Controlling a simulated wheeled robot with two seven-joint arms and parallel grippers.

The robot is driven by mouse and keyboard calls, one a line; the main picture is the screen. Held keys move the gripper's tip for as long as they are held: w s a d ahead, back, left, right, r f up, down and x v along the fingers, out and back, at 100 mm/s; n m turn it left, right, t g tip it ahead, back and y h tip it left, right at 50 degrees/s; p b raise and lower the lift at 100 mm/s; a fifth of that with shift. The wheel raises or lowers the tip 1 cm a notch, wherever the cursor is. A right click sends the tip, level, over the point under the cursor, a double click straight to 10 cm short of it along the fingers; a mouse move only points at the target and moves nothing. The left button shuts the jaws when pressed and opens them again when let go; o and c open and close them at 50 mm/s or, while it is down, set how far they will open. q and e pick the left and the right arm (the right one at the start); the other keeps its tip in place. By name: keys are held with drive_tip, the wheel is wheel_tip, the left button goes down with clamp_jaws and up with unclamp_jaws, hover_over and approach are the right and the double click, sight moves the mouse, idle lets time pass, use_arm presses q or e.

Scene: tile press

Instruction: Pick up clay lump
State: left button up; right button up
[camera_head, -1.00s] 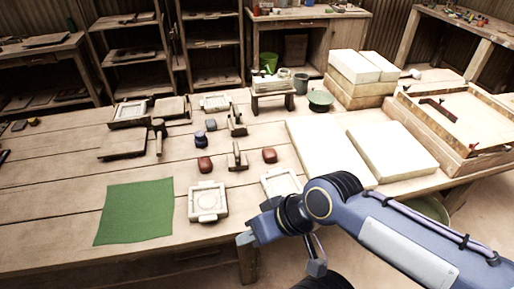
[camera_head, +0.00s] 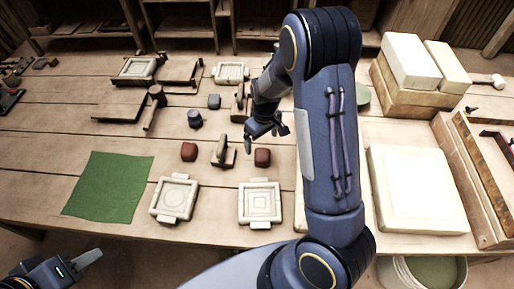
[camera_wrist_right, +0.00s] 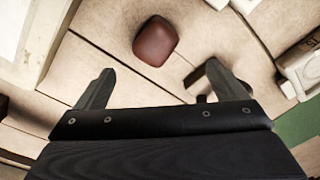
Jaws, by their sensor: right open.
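Two reddish-brown clay lumps sit on the table in the head view, a left one (camera_head: 189,152) and a right one (camera_head: 262,157). My right gripper (camera_head: 265,136) is open and empty, just above and behind the right lump in that view. In the right wrist view, one reddish lump (camera_wrist_right: 155,41) lies beyond the open fingertips (camera_wrist_right: 158,68), roughly centred between them and apart from both. My left gripper (camera_head: 75,264) is partly in view at the lower left, away from the lumps; its jaw opening is unclear.
A wooden tool with an upright handle (camera_head: 223,153) stands between the lumps. Two pale square moulds (camera_head: 174,198) (camera_head: 260,203) lie in front. A green cloth (camera_head: 108,187) lies left. A small dark-blue object (camera_head: 195,118) and a grey block (camera_head: 214,101) sit behind. A white slab (camera_head: 420,190) lies right.

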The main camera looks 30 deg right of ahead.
sight(262, 157)
drive_tip(key=shift+w+d+f+h, duration=0.15)
drive_tip(key=shift+w+f, duration=0.15)
drive_tip(key=shift+f, duration=0.2)
drive_tip(key=shift+w+d+f+h, duration=0.15)
drive_tip(key=shift+w+f, duration=0.1)
drive_tip(key=shift+f, duration=0.25)
drive_tip(key=f, duration=0.3)
drive_tip(key=s+f+p, duration=0.1)
drive_tip(key=f, duration=0.2)
drive_tip(key=shift+s+a+f, duration=0.1)
drive_tip(key=shift+f, duration=0.5)
drive_tip(key=c, duration=1.2)
drive_tip(key=shift+r, duration=0.2)
